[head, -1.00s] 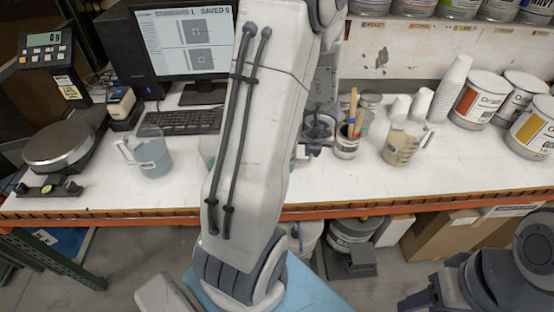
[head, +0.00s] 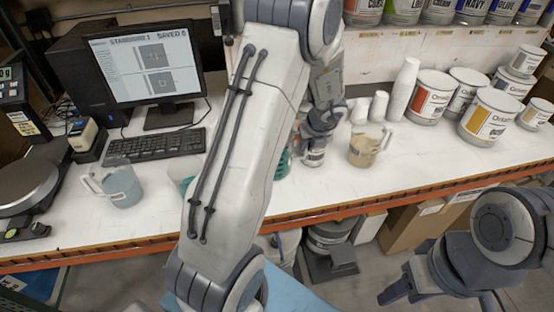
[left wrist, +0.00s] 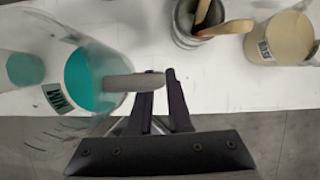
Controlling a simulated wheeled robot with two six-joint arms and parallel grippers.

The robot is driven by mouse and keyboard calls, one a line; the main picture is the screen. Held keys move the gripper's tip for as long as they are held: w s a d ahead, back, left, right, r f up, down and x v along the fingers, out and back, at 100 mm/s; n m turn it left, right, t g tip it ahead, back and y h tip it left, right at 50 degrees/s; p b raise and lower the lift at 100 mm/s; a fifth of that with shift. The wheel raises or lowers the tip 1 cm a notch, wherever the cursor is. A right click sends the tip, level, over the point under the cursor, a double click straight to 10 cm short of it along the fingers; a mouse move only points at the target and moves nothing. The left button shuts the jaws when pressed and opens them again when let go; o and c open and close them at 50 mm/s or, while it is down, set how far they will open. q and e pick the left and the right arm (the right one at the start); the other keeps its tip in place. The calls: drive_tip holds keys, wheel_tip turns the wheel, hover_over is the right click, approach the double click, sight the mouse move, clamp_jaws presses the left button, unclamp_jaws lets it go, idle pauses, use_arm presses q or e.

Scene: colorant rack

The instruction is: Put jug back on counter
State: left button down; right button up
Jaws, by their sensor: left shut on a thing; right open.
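A clear jug with teal liquid (left wrist: 88,82) is large in the left wrist view, with its handle (left wrist: 132,82) between my left fingertips (left wrist: 164,78). My left gripper (head: 322,118) is shut on that handle. In the head view a teal part of the jug (head: 283,163) shows beside my arm, which hides the rest. I cannot tell whether its base touches the white counter (head: 235,200). My right gripper (head: 396,290) is open and empty at the lower right, in front of the counter.
A can with wooden sticks (left wrist: 195,22) and a jug of beige liquid (head: 369,146) stand right of the held jug. A blue-grey jug (head: 120,186) and a teal-tinted cup (head: 180,172) stand to the left. Stacked white cups (head: 404,88) and paint cans (head: 432,97) are behind at right.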

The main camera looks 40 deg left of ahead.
use_arm(q)
drive_tip(key=a+f, duration=0.2)
drive_tip(key=f, duration=0.1)
drive_tip(key=a+f+b, duration=0.1)
drive_tip(key=a+f, duration=0.4)
drive_tip(key=a, duration=0.1)
drive_tip(key=shift+w+f+b, duration=0.35)
drive_tip(key=shift+f+b, duration=0.05)
drive_tip(key=shift+f, duration=0.2)
drive_tip(key=c, duration=0.8)
unclamp_jaws()
drive_tip(key=shift+c, duration=0.2)
drive_tip(key=shift+r, duration=0.15)
